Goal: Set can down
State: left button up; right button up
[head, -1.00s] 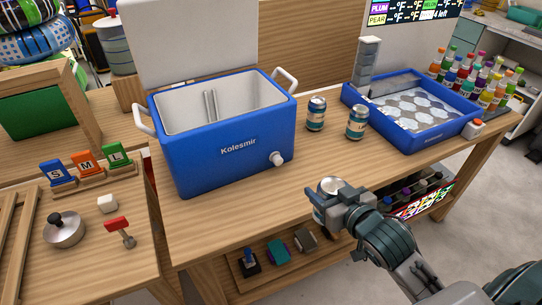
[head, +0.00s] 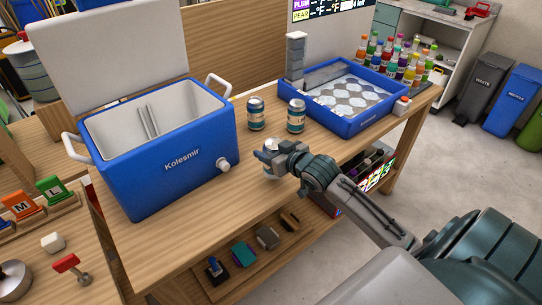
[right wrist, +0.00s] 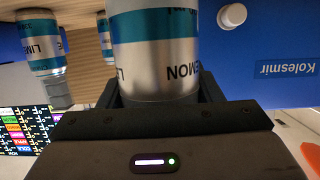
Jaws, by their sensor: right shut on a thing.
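My right gripper (head: 268,160) is shut on a can in front of the blue cooler. In the right wrist view the held can (right wrist: 153,50) is silver with blue bands and lettering that reads "LEMON", and it sits between the fingers. In the head view the gripper hides most of it, and only its top shows. I cannot tell if its base touches the table. Two similar cans, one (head: 256,114) on the left and one (head: 296,116) on the right, stand upright on the table behind the gripper. My left gripper is not in view.
The open blue cooler (head: 172,165) stands left on the wooden table (head: 215,220). A blue ice tray (head: 352,127) is at the back right, with several colourful bottles (head: 405,60) behind it. Bare table lies between the gripper and the two cans.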

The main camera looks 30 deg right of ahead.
jog(key=shift+f, duration=1.35)
jog(key=shift+f, duration=0.1)
jog(key=o, duration=1.3)
jog(key=shift+s, duration=0.1)
jog(key=shift+o, duration=0.2)
jog(key=a+p+v, duration=0.1)
jog(key=v, duration=1.1)
jog(key=shift+d+p, duration=0.4)
jog(key=shift+d, duration=0.05)
